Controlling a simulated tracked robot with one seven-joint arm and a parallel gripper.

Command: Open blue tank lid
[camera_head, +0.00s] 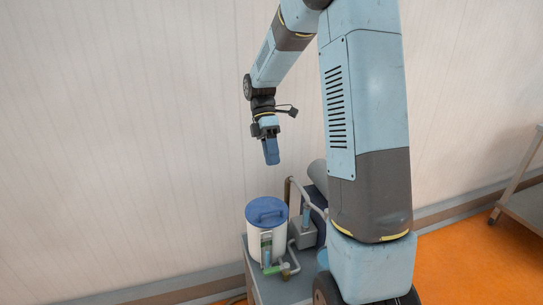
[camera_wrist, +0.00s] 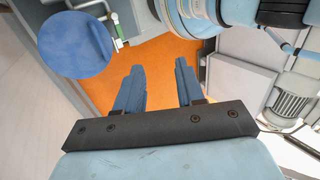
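The blue tank lid (camera_head: 267,210) sits on top of a white cylindrical tank (camera_head: 262,246), with a raised bar handle across it. In the wrist view the lid (camera_wrist: 75,45) is a round blue disc at the upper left, seen from above. My gripper (camera_head: 272,158) is above the tank, apart from the lid and pointing down. In the wrist view its two blue fingers (camera_wrist: 157,80) are spread apart with nothing between them, and the lid lies to the left of them. The tank body is mostly hidden under the lid in the wrist view.
A grey stand (camera_head: 270,291) carries the tank, pipes (camera_head: 311,199) and a grey box (camera_head: 303,234) to its right. A motor (camera_wrist: 293,104) shows at right in the wrist view. A white wall (camera_head: 110,140) is behind; a grey table (camera_head: 524,205) stands far right on orange floor.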

